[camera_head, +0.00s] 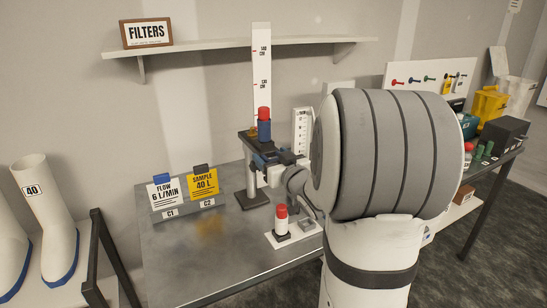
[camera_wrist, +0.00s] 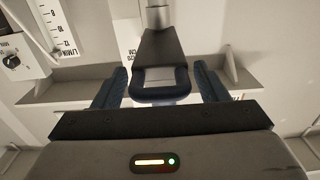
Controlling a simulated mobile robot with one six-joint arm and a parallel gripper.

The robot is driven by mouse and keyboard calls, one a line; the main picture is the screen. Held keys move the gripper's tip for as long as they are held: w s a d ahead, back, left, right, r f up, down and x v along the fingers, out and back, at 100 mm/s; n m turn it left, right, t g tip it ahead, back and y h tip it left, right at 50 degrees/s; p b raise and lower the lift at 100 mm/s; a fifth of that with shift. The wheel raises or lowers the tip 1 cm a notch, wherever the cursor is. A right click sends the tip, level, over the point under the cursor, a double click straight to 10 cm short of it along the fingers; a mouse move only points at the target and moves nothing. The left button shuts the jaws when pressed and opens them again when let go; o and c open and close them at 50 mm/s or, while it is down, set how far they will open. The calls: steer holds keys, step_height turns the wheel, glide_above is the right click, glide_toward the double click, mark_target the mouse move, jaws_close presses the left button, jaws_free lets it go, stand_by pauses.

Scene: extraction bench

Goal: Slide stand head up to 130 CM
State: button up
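The stand head (camera_head: 262,146) is a dark block on a stand on the bench, with a blue, red-topped cylinder (camera_head: 264,125) above it. Behind it rises a white scale board (camera_head: 262,67) with red marks and small blurred labels. The red top shows below the lower legible mark. My gripper (camera_head: 283,160) is at the head's right side, partly hidden by my arm. In the wrist view, my gripper's two blue fingers (camera_wrist: 160,87) lie either side of a dark looped handle (camera_wrist: 152,50) joined to a grey post (camera_wrist: 158,17). Whether they press on it is unclear.
A yellow SAMPLE card (camera_head: 203,183) and white FLOW card (camera_head: 164,192) stand on the bench (camera_head: 190,255) at left. A red-capped vial (camera_head: 281,220) stands in a white base in front. A wall shelf (camera_head: 210,48) is above. The bench's front left is clear.

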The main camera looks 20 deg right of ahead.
steer(key=c, duration=1.1)
step_height(320, 180, up, 14)
steer(key=p, duration=0.8)
steer(key=shift+r, duration=0.2)
steer(key=shift+c, duration=0.3)
steer(key=shift+f, duration=0.1)
steer(key=o, duration=1.3)
steer(key=shift+f, duration=0.1)
steer(key=s+b, duration=0.1)
steer(key=s, duration=0.6)
steer(key=shift+s+d+b, duration=0.15)
steer(key=shift+s+b, duration=0.15)
steer(key=shift+s, duration=0.1)
